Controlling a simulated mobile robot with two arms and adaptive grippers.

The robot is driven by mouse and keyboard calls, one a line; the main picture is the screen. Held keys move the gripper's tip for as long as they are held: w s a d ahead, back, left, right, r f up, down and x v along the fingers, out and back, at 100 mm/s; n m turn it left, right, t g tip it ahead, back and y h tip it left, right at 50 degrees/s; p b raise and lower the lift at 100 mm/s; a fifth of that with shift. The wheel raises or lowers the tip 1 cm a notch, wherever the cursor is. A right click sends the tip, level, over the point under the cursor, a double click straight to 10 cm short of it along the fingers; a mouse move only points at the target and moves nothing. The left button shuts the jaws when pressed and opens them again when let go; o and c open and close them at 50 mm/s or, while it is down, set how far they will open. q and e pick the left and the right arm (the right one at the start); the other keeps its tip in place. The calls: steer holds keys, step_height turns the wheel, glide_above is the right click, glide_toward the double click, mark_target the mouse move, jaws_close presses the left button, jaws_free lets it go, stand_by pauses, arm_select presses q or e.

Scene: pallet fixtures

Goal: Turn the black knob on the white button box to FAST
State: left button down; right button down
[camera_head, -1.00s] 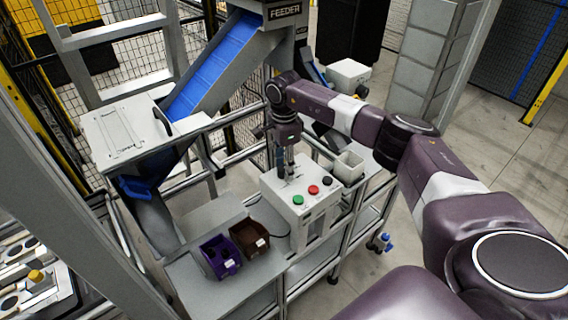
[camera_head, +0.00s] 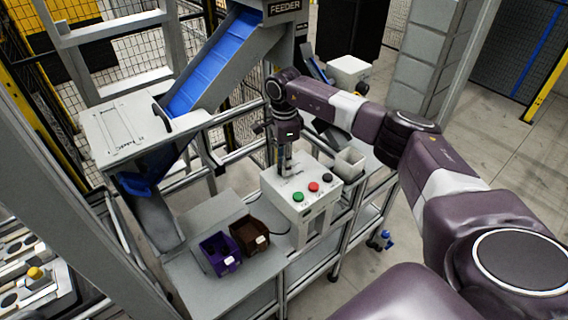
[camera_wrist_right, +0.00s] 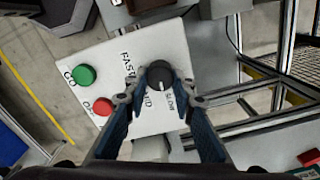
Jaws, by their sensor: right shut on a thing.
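The white button box (camera_head: 300,210) stands on a metal stand in the middle of the head view. In the right wrist view, its black knob (camera_wrist_right: 160,74) sits on the top face beside the labels FAST and SLOW. A pale mark on the knob points toward the bottom of the picture, near the SLOW label. My right gripper (camera_wrist_right: 161,80) points down with its blue-sided fingers on both sides of the knob, shut on it. In the head view, this gripper (camera_head: 286,172) stands over the back of the box and hides the knob. My left gripper is not in view.
A green button (camera_head: 298,197), a red button (camera_head: 314,188) and a black button (camera_head: 328,178) sit in front of the gripper. A light container (camera_head: 350,163) stands right of the box. Purple (camera_head: 222,262) and brown (camera_head: 248,236) bins are at the left front.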

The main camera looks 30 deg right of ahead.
steer(key=m+b, duration=0.1)
steer(key=m, duration=0.2)
steer(key=m+b, duration=0.1)
steer(key=m, duration=0.2)
steer(key=m+b, duration=0.1)
steer(key=m, duration=0.5)
steer(key=shift+s+a, duration=0.1)
steer(key=shift+a, duration=0.05)
steer(key=m, duration=0.5)
steer(key=shift+r+m, duration=0.1)
steer(key=shift+m, duration=0.3)
steer(key=m, duration=0.5)
steer(key=shift+a, duration=0.15)
steer(key=shift+m, duration=0.3)
steer(key=c, duration=1.6)
jaws_free()
